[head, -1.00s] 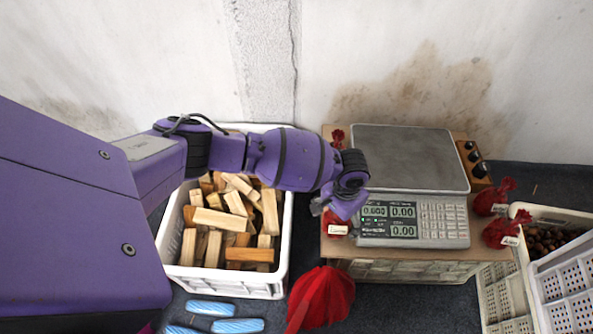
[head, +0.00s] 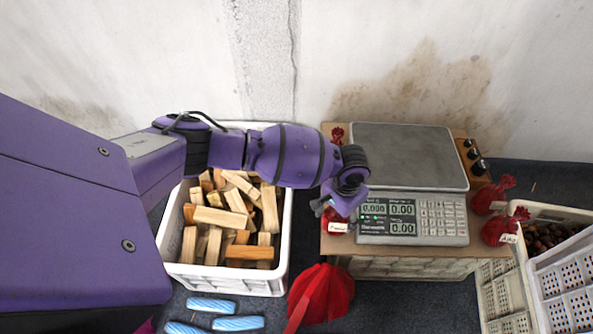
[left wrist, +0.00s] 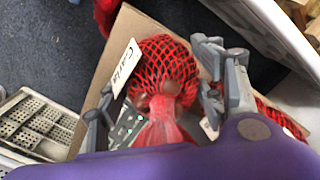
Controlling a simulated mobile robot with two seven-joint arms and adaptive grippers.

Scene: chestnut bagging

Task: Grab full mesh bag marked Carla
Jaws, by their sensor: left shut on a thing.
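The red mesh bag marked Carla (left wrist: 165,62) fills the middle of the left wrist view, round and full, with its white name tag (left wrist: 126,66) hanging at its left side. My left gripper (left wrist: 155,98) is shut on this bag, one finger on each side, near its gathered red top. In the head view, my left gripper (head: 338,203) is at the left edge of the cardboard top beside the scale. The bag (head: 333,216) is mostly hidden under it, with its tag showing. My right gripper is not in view.
A scale (head: 410,160) stands close right of my left gripper. More red mesh bags (head: 498,230) lie at the right and another (head: 337,134) behind. A white crate of wood blocks (head: 215,280) is on the left. A red mesh heap (head: 322,295) lies in front.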

